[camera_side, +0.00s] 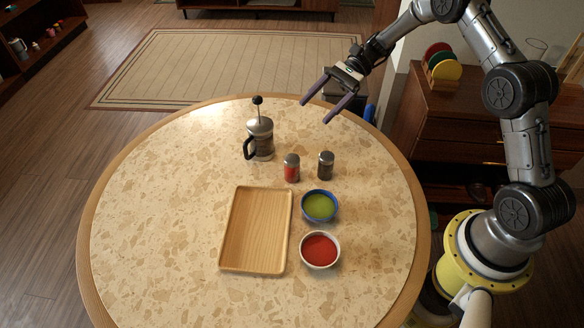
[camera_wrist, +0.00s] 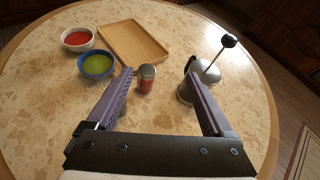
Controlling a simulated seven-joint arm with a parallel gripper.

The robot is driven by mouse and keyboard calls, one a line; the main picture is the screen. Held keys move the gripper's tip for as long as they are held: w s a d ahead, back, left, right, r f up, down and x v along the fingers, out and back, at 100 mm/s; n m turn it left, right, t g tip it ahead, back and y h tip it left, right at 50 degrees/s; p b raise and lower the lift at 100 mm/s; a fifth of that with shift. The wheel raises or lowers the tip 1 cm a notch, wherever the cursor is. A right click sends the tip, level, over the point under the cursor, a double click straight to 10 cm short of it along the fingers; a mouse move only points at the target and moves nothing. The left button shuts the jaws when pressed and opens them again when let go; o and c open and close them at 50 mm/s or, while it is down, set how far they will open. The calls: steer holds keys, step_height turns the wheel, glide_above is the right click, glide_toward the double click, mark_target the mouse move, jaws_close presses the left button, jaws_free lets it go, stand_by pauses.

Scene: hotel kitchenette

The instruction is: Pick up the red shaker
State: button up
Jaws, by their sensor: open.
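The red shaker (camera_side: 292,169) stands upright on the round table, with a grey metal cap and red contents in a clear body. In the wrist view the red shaker (camera_wrist: 147,79) shows between my two fingers, beyond the left fingertip. My gripper (camera_side: 317,111) is open and empty, above the table's far right part, clear of the shaker. Its two purple fingers also show in the wrist view (camera_wrist: 160,80). A dark-filled shaker (camera_side: 325,166) stands just right of the red one in the side view; I cannot make it out in the wrist view.
A French press (camera_side: 260,138) with a raised plunger stands behind and left of the shaker. A blue bowl of green sauce (camera_side: 319,206), a white bowl of red sauce (camera_side: 320,250) and an empty wooden tray (camera_side: 233,232) lie nearer. The table's left side (camera_side: 150,210) is clear.

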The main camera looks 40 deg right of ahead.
steer(key=m, duration=0.1)
glide_toward(292, 158)
steer(key=x, duration=1)
steer(key=shift+s+f, duration=0.1)
steer(key=shift+f, duration=0.4)
jaws_close()
